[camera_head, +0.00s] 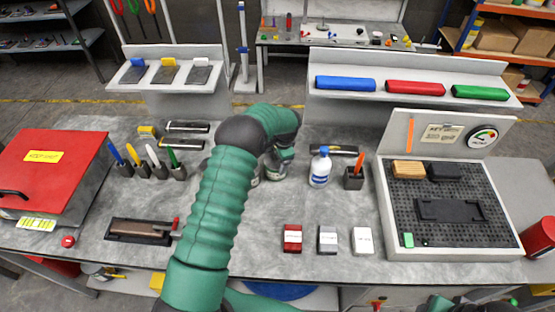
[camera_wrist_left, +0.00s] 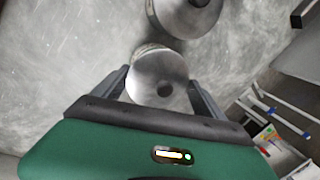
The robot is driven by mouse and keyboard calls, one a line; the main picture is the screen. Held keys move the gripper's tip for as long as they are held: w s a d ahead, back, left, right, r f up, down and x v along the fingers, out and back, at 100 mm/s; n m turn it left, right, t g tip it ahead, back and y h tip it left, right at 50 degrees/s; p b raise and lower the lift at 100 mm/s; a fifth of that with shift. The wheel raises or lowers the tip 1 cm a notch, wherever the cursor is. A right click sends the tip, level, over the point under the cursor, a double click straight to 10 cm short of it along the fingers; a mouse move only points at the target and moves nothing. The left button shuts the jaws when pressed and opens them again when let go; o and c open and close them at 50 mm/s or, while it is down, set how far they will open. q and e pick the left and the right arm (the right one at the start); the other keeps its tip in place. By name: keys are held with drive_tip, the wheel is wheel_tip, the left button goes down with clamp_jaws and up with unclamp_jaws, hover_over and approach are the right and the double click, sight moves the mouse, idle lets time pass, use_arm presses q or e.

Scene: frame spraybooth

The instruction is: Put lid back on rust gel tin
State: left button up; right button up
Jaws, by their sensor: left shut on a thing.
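My left gripper (camera_wrist_left: 159,78) is shut on a round, silvery metal piece with a dark spot on its face, which I take to be the tin's lid (camera_wrist_left: 150,68). One finger sits on each side of it. A second round metal piece with a dark centre, likely the rust gel tin (camera_wrist_left: 174,18), lies just beyond it in the left wrist view, on the grey bench. In the head view my green left arm reaches over the bench, and its gripper (camera_head: 277,168) is small and partly hidden behind the arm. My right gripper is not clearly in view.
A white spray bottle (camera_head: 320,170) and a dark pen cup (camera_head: 353,178) stand right of the gripper. A perforated tray (camera_head: 450,240) is at right, a red box (camera_head: 50,165) at left.

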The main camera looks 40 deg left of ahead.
use_arm(q)
drive_tip(key=o, duration=1.3)
drive_tip(key=shift+c, duration=0.2)
drive_tip(key=shift+r, duration=0.1)
drive_tip(key=shift+r+p, duration=2.3)
drive_tip(key=shift+r, duration=1.15)
clamp_jaws()
drive_tip(key=shift+f, duration=0.2)
drive_tip(key=shift+f+b, duration=0.95)
drive_tip(key=shift+f, duration=0.3)
